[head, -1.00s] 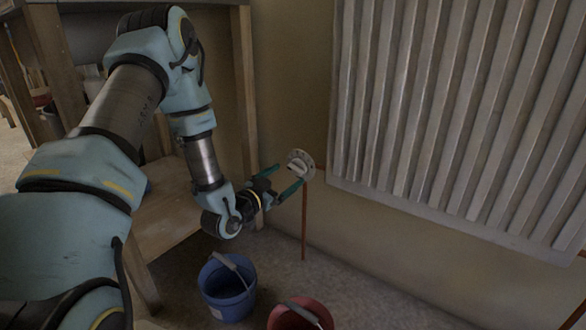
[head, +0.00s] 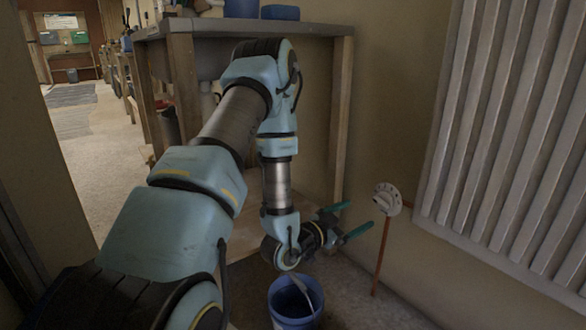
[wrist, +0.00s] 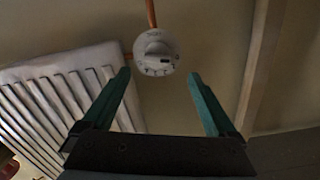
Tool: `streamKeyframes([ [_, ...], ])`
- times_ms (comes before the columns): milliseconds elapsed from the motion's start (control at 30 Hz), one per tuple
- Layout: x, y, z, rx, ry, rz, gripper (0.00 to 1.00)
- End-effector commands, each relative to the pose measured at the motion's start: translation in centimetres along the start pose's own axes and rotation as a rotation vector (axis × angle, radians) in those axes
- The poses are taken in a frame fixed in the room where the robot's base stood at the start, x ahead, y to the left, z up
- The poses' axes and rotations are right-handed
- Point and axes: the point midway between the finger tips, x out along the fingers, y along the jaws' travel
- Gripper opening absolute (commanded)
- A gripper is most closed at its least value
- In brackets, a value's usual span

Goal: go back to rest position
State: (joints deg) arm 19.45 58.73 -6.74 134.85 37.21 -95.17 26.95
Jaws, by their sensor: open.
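My gripper (head: 356,221) is open and empty, with its two green fingers spread apart. It points right towards a round white dial (head: 387,199) on a copper pipe by the radiator. There is a gap between the fingertips and the dial. In the wrist view the dial (wrist: 156,52) shows ahead, between and beyond the fingertips of the open gripper (wrist: 160,75). My arm is stretched out and bent downward in front of a wooden bench.
A ribbed radiator (head: 505,150) hangs on the wall at right. A blue bucket (head: 279,312) stands on the floor below my gripper. A wooden bench (head: 345,110) stands close behind my arm. Open floor (head: 95,150) leads back at left.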

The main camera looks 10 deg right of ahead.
Motion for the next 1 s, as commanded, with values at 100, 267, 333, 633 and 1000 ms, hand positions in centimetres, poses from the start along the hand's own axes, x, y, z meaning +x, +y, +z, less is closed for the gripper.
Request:
streamKeyframes([
  [100,-0.2,-2.5,-0.3,0.015,-0.118,-0.015,0.93],
  [267,-2.8,-7.6,-0.1,-0.009,-0.4,-0.082,0.93],
  [333,-4.8,-9.7,-0.1,-0.043,-0.528,-0.128,0.93],
  [633,-17.6,-14.9,-3.0,-0.336,-1.012,-0.382,0.93],
  [1000,-29.7,-11.2,-9.4,-0.785,-1.33,-0.588,0.93],
])
